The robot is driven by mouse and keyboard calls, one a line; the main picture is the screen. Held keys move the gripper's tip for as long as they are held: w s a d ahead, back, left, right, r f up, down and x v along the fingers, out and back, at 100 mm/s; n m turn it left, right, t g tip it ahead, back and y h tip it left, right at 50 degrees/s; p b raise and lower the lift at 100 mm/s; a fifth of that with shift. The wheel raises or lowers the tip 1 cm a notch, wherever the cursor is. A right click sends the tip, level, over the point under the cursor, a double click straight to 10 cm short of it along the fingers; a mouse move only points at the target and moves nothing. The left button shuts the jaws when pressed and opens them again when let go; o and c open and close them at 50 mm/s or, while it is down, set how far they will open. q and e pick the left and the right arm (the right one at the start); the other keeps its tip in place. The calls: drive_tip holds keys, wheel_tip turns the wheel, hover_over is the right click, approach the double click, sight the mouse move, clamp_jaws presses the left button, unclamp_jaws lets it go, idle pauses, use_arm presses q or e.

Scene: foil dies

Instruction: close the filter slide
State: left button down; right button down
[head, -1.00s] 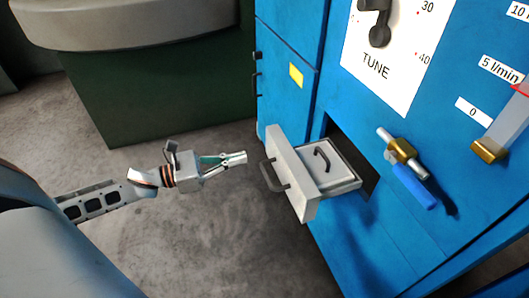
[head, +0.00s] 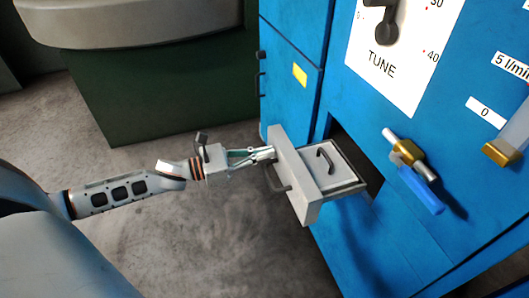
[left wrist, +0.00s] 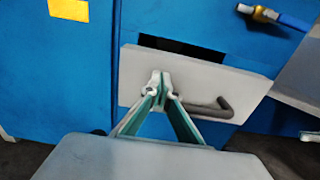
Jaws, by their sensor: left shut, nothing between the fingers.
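The filter slide (head: 298,180) is a grey drawer that stands pulled out of a dark slot in the blue cabinet. It has a flat front plate with a dark bar handle (head: 277,180) and a smaller handle on its top. My left gripper (head: 270,153) is shut and empty, with its tips at the front plate beside the handle. In the left wrist view the shut fingertips (left wrist: 159,80) lie in front of the plate (left wrist: 200,75), with the handle to their lower right. I cannot tell whether they touch it.
The blue cabinet (head: 365,235) carries a valve with a blue lever (head: 420,188) right of the slot, and a TUNE dial panel (head: 402,50) above. A dark green block with a grey rounded top (head: 140,22) stands at the back left. The floor below the slide is clear.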

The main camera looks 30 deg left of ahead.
sight(326, 144)
use_arm(q)
drive_tip(key=shift+w, duration=0.1)
